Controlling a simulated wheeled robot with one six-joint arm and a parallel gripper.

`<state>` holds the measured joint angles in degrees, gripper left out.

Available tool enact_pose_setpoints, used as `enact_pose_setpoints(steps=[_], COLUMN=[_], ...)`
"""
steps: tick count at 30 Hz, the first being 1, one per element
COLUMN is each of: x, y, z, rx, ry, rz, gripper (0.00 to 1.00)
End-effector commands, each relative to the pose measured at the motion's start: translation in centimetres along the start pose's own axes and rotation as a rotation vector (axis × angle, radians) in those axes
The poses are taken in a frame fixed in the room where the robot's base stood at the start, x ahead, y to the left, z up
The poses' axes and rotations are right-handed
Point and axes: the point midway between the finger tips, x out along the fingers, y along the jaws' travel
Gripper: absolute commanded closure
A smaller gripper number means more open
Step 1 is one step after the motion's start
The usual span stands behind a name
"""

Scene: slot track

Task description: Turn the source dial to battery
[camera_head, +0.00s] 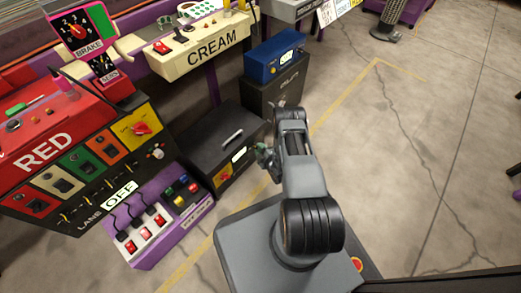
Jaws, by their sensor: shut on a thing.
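A low black box (222,134) with a handle on its lid stands on the floor left of my arm. Its front carries a lit pale display (239,155) and an orange panel with a dark knob (223,175). My gripper (265,156) is at the right part of this front, beside the display, and is shut. What it grips, apparently the source dial, is hidden behind the jaws. The dial's marks and pointer are too small or covered to read.
A blue unit (274,56) stands on a dark box behind my gripper. The red console (45,135), the purple button panel (150,225) and the cream console (205,45) line the left. Open concrete floor (430,130) lies to the right.

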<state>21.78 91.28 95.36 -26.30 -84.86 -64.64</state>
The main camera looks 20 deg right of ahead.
Motion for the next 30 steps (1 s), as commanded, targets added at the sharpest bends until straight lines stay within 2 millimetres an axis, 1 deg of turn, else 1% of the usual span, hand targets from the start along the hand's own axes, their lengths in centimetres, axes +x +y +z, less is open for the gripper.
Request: enact_pose_setpoints(steps=[5, 11, 23, 26, 30], x=[-0.05, -0.07, -0.02, 0.02, 0.15], y=[0.14, 0.29, 0.49, 0.51, 0.61], z=[0.09, 0.11, 0.35, 0.40, 0.40], rx=[0.043, 0.165, 0.512, 0.600, 0.720], ry=[-0.002, -0.003, -0.005, -0.005, -0.003], rz=[-0.018, -0.068, -0.211, -0.247, -0.298], gripper=[0.94, 0.94, 0.94, 1.00, 1.00])
